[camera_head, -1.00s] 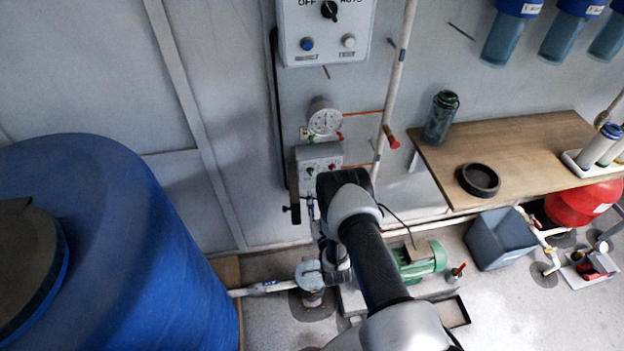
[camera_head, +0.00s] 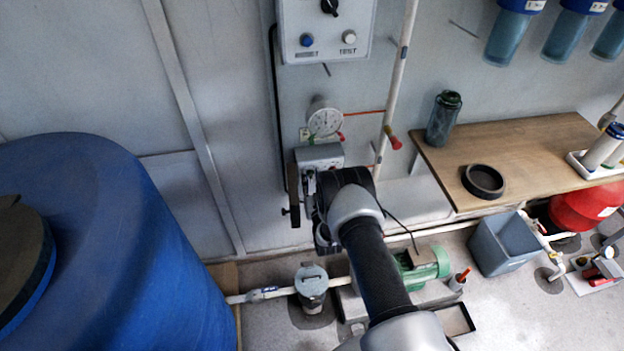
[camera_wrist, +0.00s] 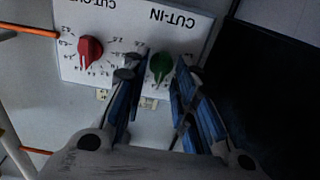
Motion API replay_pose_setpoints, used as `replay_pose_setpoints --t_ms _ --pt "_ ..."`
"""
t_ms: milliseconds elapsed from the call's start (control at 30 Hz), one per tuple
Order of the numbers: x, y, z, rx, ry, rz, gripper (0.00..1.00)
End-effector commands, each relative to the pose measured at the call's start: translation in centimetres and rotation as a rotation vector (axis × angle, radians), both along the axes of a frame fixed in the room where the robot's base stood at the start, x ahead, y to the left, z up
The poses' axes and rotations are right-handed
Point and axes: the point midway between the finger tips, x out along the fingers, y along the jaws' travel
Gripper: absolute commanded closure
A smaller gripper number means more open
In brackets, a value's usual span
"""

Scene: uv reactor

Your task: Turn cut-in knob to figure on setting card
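The green cut-in knob (camera_wrist: 161,66) is on a white panel (camera_wrist: 205,24), whose lettering appears upside down in the wrist view. My gripper (camera_wrist: 163,60) is open, with one blue-padded finger on each side of the knob. I cannot tell whether the fingers touch it. The fingers cover part of the figures around the knob. I cannot make out a setting card for certain.
The red cut-out knob (camera_wrist: 90,51) is close beside the cut-in knob. The round gauge (camera_head: 323,120) is just above the box. A white pipe (camera_head: 398,75) and a wooden shelf (camera_head: 520,150) are to the right. A blue tank (camera_head: 130,250) fills the left.

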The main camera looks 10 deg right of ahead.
Motion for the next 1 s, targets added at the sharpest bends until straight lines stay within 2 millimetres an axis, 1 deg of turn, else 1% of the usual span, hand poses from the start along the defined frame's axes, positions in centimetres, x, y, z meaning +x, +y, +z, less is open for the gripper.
replay_pose_setpoints --t_ms 33,333,767,1000 --pt "-0.02 0.00 -0.02 0.000 0.000 0.000 0.80" --pt "-0.04 0.00 -0.04 0.000 0.000 0.000 1.00" --pt "-0.05 0.01 -0.06 -0.015 0.001 0.000 1.00" --pt "-0.06 0.08 -0.08 -0.118 0.001 0.000 1.00"
